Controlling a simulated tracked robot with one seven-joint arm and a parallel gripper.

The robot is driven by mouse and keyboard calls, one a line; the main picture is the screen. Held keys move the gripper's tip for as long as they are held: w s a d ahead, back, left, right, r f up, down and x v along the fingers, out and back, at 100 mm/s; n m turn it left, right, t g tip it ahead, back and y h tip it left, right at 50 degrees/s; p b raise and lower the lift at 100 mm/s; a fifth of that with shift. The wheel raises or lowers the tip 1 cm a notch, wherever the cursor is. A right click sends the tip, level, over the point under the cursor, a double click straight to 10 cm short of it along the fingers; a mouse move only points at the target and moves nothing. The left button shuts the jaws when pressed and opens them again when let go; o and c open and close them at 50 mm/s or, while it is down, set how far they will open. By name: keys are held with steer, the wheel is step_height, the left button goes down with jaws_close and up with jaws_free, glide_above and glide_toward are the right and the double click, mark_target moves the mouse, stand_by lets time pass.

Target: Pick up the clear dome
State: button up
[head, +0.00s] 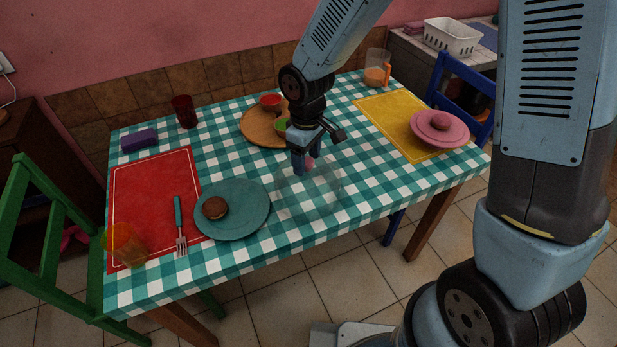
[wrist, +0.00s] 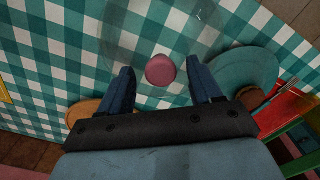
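The clear dome (head: 308,198) stands on the checkered tablecloth just right of the teal plate. It is see-through, with only a faint outline, and has a pink knob on top. My gripper (head: 305,167) points down over the dome, at the height of the knob. In the wrist view, the pink knob (wrist: 160,70) shows between the two spread dark blue fingers of my gripper (wrist: 160,84), with a gap on each side. The dome's faint edge (wrist: 205,25) shows around it. I cannot tell whether the fingertips are fully down at the knob.
The teal plate (head: 240,222) with a brown bun (head: 215,208) is close left of the dome. A round wooden board (head: 254,128) with small bowls lies behind my gripper. A pink lidded dish (head: 440,130) sits on the yellow mat (head: 388,112). Cloth is clear right of the dome.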

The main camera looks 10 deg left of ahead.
jaws_close()
stand_by(0.4)
